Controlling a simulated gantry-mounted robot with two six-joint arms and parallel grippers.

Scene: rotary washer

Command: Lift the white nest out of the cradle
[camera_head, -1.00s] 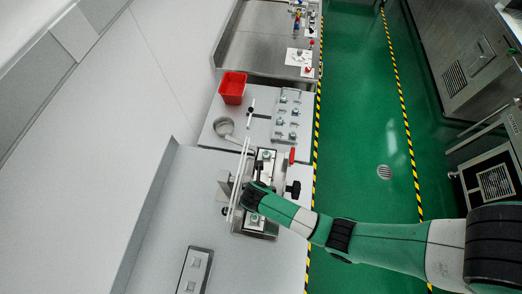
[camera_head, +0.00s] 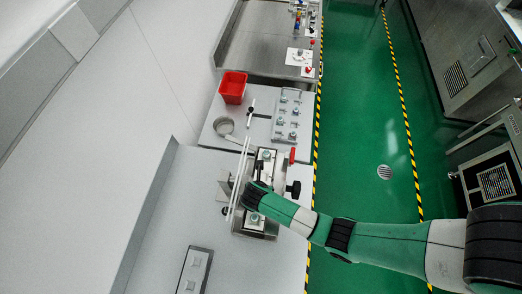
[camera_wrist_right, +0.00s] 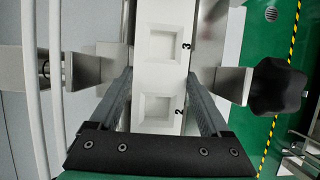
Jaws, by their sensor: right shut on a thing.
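The white nest (camera_wrist_right: 165,75) is a white block with square recesses numbered 2 and 3 in my right wrist view. It lies between metal cradle parts (camera_wrist_right: 220,84). My right gripper (camera_wrist_right: 161,75) has one finger on each long side of the nest and is shut on it. In the head view the cradle (camera_head: 255,232) stands on the light table, and my right arm covers part of it and the gripper's fingertips. I cannot tell whether the nest is raised. My left gripper is not in view.
A black knob (camera_wrist_right: 277,88) sticks out beside the cradle, and white rods (camera_wrist_right: 45,90) run along the other side. A red bin (camera_head: 232,87), a round metal dish (camera_head: 223,126) and a fixture plate (camera_head: 288,115) are farther back. A small metal plate (camera_head: 194,270) lies in front.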

